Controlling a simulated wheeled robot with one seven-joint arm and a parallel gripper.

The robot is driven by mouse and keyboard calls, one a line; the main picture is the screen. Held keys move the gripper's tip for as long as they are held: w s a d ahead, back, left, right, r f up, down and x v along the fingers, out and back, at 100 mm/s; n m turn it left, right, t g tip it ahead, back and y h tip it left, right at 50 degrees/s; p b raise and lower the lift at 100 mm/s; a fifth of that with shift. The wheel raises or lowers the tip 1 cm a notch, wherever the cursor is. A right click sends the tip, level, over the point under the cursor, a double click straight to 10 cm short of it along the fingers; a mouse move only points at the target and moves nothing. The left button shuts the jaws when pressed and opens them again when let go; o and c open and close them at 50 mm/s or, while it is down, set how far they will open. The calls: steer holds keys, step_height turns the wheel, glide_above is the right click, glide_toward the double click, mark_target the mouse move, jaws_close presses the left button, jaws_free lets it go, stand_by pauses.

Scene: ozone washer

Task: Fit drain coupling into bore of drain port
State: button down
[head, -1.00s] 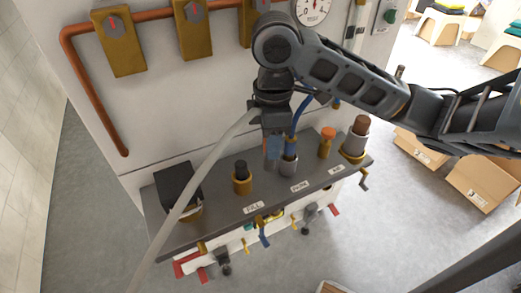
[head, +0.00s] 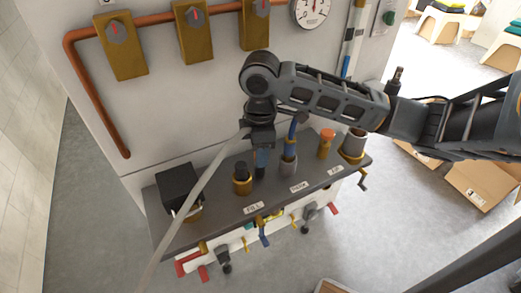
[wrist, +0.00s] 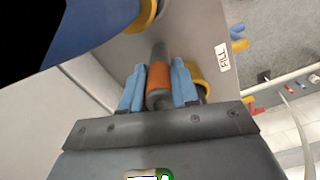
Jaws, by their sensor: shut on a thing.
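My gripper (head: 262,158) is shut on a dark grey cylindrical piece with an orange band (wrist: 159,77), which I take for the drain coupling. Blue fingers clasp it on both sides in the wrist view. In the head view it is mostly hidden, above the shelf between the brass-collared port by the FILL label (head: 242,180) and the grey socket with a blue hose (head: 288,163). A yellow port rim (wrist: 203,86) shows beside the right finger. I cannot tell which port is the drain port, or whether the piece touches anything.
The grey shelf (head: 225,212) carries a black box (head: 178,187) at left, an orange-topped fitting (head: 326,143) and a wide grey socket (head: 354,143) at right. A pale hose (head: 195,190) crosses in front. Coloured valve handles line the front below.

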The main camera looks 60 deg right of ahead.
steer(key=shift+f, duration=0.2)
steer(key=c, duration=0.8)
jaws_free()
steer(key=shift+c, duration=0.2)
steer(key=shift+r, duration=0.2)
